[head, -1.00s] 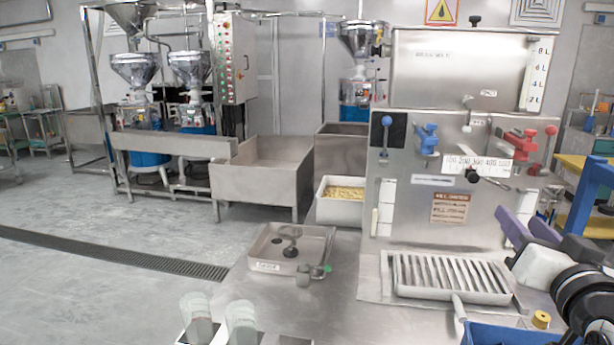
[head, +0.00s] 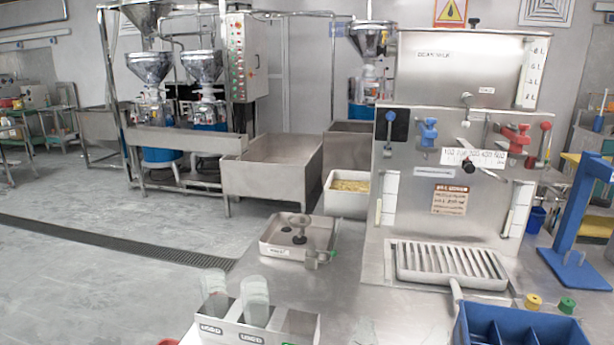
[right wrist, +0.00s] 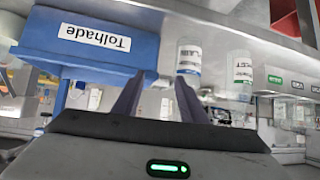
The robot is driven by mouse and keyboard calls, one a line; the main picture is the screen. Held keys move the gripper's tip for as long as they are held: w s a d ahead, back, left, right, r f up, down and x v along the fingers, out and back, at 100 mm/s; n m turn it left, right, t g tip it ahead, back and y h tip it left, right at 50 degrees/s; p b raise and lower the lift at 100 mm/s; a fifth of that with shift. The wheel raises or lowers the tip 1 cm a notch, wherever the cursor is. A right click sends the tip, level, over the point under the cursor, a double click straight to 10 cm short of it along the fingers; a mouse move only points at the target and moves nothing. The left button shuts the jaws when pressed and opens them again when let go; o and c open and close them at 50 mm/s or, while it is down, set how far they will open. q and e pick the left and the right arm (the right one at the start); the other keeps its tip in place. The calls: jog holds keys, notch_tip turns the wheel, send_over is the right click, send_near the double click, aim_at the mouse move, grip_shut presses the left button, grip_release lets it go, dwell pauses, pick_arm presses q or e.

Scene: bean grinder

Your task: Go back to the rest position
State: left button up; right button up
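My right gripper (right wrist: 157,98) shows only in the right wrist view. Its two dark purple fingers stand apart with nothing between them. The wrist picture is upside down. A blue bin labelled "Tolhade" (right wrist: 95,45) is at its upper left. A white bottle with a blue-banded label (right wrist: 189,58) and one with a green-marked label (right wrist: 240,70) stand beyond the fingers, apart from them. Neither of my grippers shows in the head view, and the left one is in no view.
The steel dispenser (head: 445,180) stands at the centre right with a slatted drip tray (head: 447,266). A blue divided box (head: 520,325) sits at the front right, by a yellow cap (head: 533,300) and a green cap (head: 567,304). A blue stand (head: 577,255) is at right. Two cups (head: 255,300) are front left.

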jog(key=s+a+f+n+g+y, duration=0.1)
jog(key=s+a+f+n+g, duration=0.2)
jog(key=s+f, duration=0.55)
jog(key=s+a+f+g, duration=0.35)
jog(key=s+f, duration=0.25)
jog(key=s, duration=0.6)
jog(key=w+a+f+t+y, duration=0.1)
jog(key=w+a+f+t, duration=0.1)
jog(key=f, duration=0.4)
jog(key=w+a+f+t+y, duration=0.1)
jog(key=w+a+f+t, duration=0.1)
jog(key=f, duration=0.4)
jog(key=shift+w+a+f+y, duration=0.2)
jog(key=shift+w+a+y, duration=0.1)
jog(key=shift+a, duration=0.2)
